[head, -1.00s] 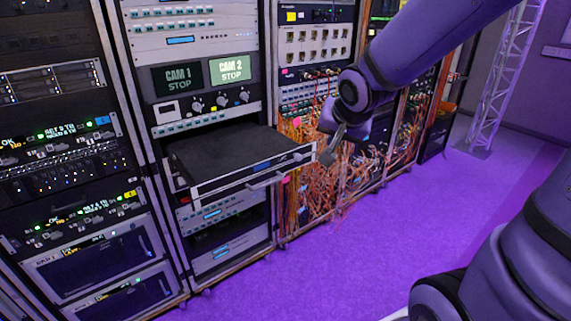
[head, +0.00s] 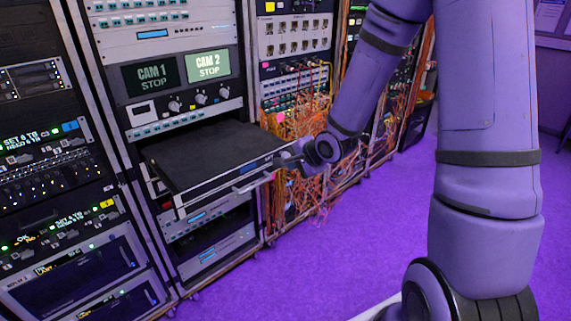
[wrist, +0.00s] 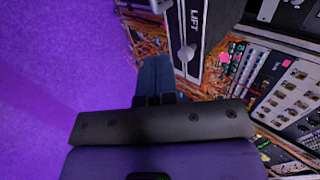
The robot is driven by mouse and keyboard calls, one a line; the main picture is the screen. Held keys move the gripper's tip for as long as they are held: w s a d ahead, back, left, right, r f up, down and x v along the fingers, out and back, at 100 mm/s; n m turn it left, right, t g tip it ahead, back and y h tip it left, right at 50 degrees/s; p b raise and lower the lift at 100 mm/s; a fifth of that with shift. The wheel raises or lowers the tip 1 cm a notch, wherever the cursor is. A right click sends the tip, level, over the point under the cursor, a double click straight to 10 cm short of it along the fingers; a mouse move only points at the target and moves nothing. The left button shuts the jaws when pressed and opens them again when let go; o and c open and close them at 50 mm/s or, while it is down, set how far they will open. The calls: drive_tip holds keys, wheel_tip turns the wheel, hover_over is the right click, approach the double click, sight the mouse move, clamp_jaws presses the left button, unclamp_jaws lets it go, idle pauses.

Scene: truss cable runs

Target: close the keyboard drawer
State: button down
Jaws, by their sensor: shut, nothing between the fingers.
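The keyboard drawer (head: 215,158) is pulled out of the second rack from the left, with its dark flat top showing. Its front panel (head: 195,197) carries a pale handle (head: 254,181). My gripper (head: 284,160) is at the right end of the drawer front, and I cannot tell whether it touches. In the wrist view, my shut fingers (wrist: 154,75) are empty beside the drawer's front panel (wrist: 198,25), which reads "LIFT" and has a metal handle end (wrist: 186,54). The fingertips are partly hard to make out in the head view.
Loose orange cables (head: 298,150) hang from the rack right of the drawer. Two screens reading "CAM 1 STOP" (head: 150,79) and "CAM 2 STOP" (head: 208,66) sit above it. Another equipment rack (head: 50,200) stands at left. The purple floor (head: 330,245) in front is clear.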

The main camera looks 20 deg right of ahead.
sight(266, 168)
drive_tip(key=x, duration=0.7)
drive_tip(key=w+r+x, duration=0.1)
drive_tip(key=x, duration=0.3)
drive_tip(key=shift+a+r, duration=0.1)
drive_tip(key=shift+r, duration=0.05)
drive_tip(key=shift+w+a, duration=0.2)
drive_tip(key=shift+w, duration=0.5)
drive_tip(key=shift+w, duration=0.1)
